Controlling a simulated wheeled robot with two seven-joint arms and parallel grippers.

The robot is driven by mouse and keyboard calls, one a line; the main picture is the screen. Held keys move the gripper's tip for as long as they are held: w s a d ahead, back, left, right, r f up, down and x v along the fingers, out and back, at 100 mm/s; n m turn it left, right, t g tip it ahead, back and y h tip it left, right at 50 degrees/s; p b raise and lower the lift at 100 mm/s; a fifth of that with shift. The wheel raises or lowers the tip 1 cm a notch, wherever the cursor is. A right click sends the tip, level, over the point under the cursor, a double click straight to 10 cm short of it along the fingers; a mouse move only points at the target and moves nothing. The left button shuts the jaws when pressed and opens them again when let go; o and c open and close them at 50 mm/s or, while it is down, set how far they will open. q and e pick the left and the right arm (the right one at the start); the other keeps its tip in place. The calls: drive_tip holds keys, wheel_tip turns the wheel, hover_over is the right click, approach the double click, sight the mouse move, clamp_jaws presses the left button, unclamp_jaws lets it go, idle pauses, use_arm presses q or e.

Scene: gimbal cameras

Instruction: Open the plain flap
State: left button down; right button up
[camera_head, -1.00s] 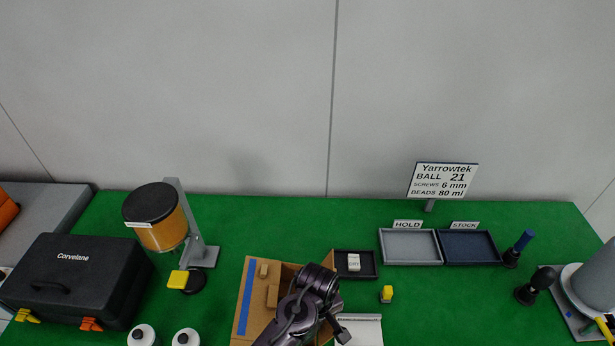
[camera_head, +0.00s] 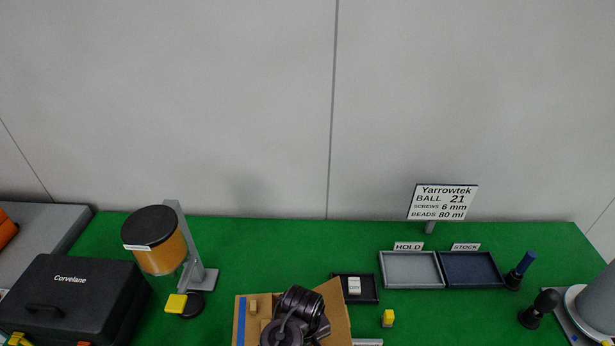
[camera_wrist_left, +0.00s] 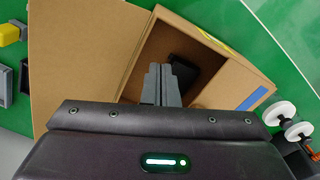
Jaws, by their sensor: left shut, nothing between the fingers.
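A brown cardboard box stands at the front of the green table. In the head view its blue-striped flap (camera_head: 240,322) lies to the left, and a plain brown flap (camera_head: 337,302) stands out tilted at its right. In the left wrist view the plain flap (camera_wrist_left: 85,55) spreads wide on the left, and the blue-striped flap (camera_wrist_left: 240,93) is on the right. The box opening (camera_wrist_left: 158,48) between them shows a dark object inside. My left gripper (camera_wrist_left: 161,82) is shut and empty over the opening, beside the plain flap; contact cannot be told. My right gripper is not in view.
A black case (camera_head: 70,295) and an orange canister on a stand (camera_head: 160,250) are at left. HOLD (camera_head: 410,270) and STOCK (camera_head: 472,270) trays are farther right.

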use_arm(q)
wheel_tip(320, 180, up, 12)
drive_tip(key=shift+f, duration=0.2)
idle(0.6)
